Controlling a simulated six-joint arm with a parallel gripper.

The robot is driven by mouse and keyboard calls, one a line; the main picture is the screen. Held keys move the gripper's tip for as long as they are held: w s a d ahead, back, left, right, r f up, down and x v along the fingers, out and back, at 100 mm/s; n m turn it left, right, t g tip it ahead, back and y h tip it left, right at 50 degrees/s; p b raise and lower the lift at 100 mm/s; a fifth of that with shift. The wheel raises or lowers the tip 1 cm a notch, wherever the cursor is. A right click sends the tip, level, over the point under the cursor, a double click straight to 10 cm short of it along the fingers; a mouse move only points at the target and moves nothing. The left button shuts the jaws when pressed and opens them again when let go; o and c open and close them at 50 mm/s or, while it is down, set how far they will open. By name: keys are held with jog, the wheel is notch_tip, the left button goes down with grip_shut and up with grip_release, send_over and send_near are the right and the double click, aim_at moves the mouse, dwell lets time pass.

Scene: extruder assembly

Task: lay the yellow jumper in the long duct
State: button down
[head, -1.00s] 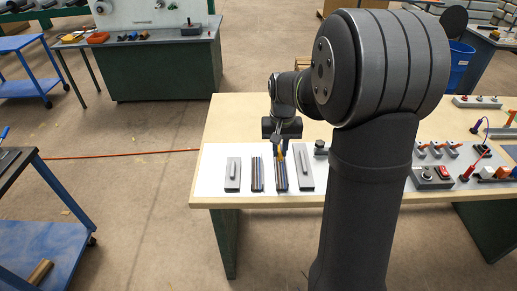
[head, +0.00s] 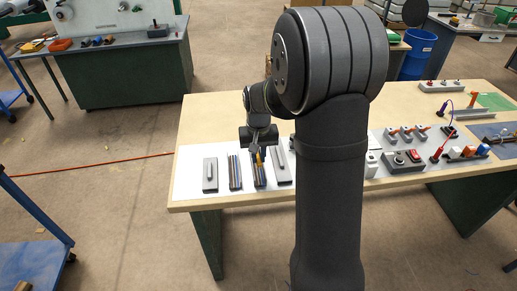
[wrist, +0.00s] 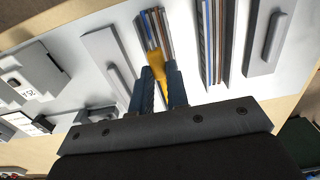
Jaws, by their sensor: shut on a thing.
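The yellow jumper (wrist: 157,63) is between the blue fingers of my gripper (wrist: 159,78), which is shut on it. In the head view the yellow jumper (head: 258,159) shows just below my gripper (head: 258,149). It is over the far part of the longer-looking duct (head: 260,178), the right one of two grey ducts. In the wrist view that duct (wrist: 142,25) holds blue, brown and grey wires, and the jumper's tip overlaps them. I cannot tell whether the jumper touches the wires or the duct floor. The fingers hide part of the jumper and duct.
The other wired duct (head: 235,173) lies to the left. Grey covers with raised bars flank the ducts, one at left (head: 210,175) and one at right (head: 282,166). All lie on a white mat (head: 187,167). Switch blocks (head: 405,160) stand farther right on the table.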

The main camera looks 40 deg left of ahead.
notch_tip(320, 180, down, 3)
jog(key=shift+f, duration=0.2)
jog(key=shift+s+d+f, duration=0.15)
jog(key=shift+f, duration=0.2)
jog(key=shift+s+d+f, duration=0.1)
jog(key=shift+f, duration=0.25)
jog(key=c, duration=1.5)
grip_release()
jog(key=shift+r, duration=0.4)
jog(key=shift+o, duration=0.9)
notch_tip(320, 180, up, 18)
jog(key=shift+r, duration=0.2)
